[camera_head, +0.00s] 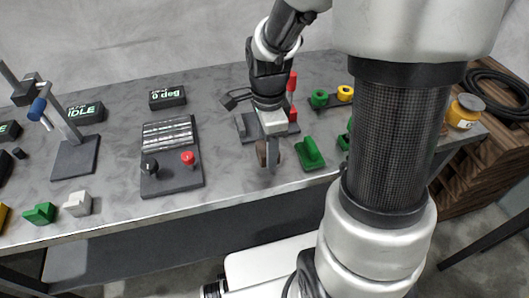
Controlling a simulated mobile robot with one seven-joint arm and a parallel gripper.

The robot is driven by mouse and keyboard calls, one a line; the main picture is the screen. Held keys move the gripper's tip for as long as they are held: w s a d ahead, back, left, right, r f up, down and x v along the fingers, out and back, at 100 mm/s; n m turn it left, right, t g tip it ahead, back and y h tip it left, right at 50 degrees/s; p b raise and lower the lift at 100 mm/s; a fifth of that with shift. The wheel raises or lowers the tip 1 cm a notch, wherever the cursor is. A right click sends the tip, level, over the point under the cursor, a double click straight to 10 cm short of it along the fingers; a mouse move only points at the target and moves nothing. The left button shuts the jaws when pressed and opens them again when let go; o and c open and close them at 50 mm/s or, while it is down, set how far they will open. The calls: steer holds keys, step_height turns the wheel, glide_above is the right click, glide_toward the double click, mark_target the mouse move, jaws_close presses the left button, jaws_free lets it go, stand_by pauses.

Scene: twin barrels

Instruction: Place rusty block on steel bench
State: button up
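The steel bench (240,194) is the long grey table across the view. My gripper (268,153) points down over its front part, right of centre. A small brown, rust-coloured block (261,153) sits at the fingertips, against the left side of the grey finger that shows. The gripper looks shut on this block; the other finger is hidden. Whether the block touches the bench top or hangs just above it, I cannot tell.
A green block (310,154) stands close right of my gripper. A control box (171,158) with a red button is to the left. Red parts (291,98) stand behind; green and white blocks (77,204) lie far left. Bare bench lies between box and gripper.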

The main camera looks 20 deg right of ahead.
steer(key=shift+f+b, duration=0.35)
steer(key=shift+f, duration=1.4)
steer(key=shift+f, duration=0.1)
steer(key=shift+f, duration=0.15)
steer(key=o, duration=1.6)
steer(key=shift+c, duration=0.2)
